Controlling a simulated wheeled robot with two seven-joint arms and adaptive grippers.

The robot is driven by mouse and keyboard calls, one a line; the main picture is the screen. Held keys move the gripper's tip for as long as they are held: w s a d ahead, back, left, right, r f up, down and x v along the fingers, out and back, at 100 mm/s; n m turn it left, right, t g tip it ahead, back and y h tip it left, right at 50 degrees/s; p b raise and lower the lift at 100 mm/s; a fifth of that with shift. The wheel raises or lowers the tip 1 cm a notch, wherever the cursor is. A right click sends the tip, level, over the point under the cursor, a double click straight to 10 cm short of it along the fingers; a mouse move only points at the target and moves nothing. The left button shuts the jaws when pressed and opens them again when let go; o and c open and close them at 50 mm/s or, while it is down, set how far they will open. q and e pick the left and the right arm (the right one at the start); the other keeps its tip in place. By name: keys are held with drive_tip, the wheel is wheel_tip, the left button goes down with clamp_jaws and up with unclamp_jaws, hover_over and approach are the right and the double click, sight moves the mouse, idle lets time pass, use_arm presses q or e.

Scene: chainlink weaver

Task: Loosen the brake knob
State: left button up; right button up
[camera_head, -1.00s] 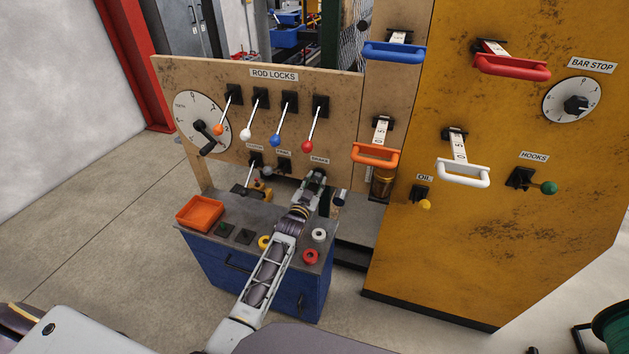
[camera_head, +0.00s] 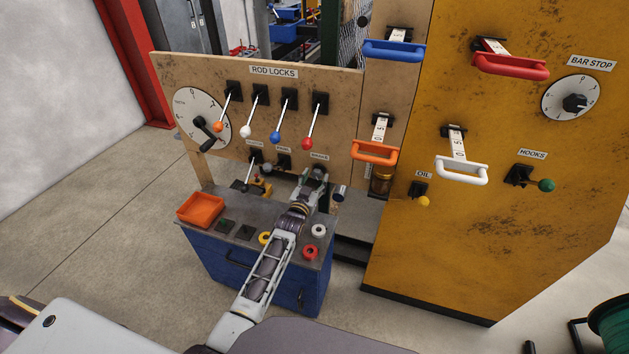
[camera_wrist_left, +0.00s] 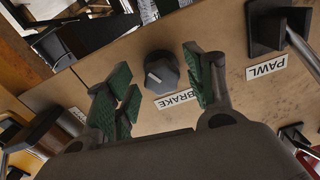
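The brake knob (camera_wrist_left: 161,72) is dark grey and round, with a pale pointer mark on its face. It sits on the tan panel beside the upside-down BRAKE label (camera_wrist_left: 174,99) in the left wrist view. My left gripper (camera_wrist_left: 160,88) is open, its green-padded fingers spread on either side of the knob with visible gaps. I cannot tell how far the fingertips are from the panel. In the head view my left gripper (camera_head: 316,174) is under the BRAKE label (camera_head: 319,157) and the knob cannot be made out clearly. My right gripper is not in view.
Rod-lock levers with coloured balls, such as the red one (camera_head: 307,143), hang above. The PAWL lever bracket (camera_wrist_left: 274,27) is close beside the gripper. The workbench (camera_head: 282,235) below holds an orange tray (camera_head: 200,208) and small rings. A yellow cabinet (camera_head: 500,200) stands to the right.

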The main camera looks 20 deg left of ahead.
use_arm(q)
drive_tip(key=shift+s, duration=0.7)
drive_tip(key=s, duration=1)
drive_tip(key=shift+s+a, duration=0.2)
drive_tip(key=shift+s, duration=0.1)
idle(0.8)
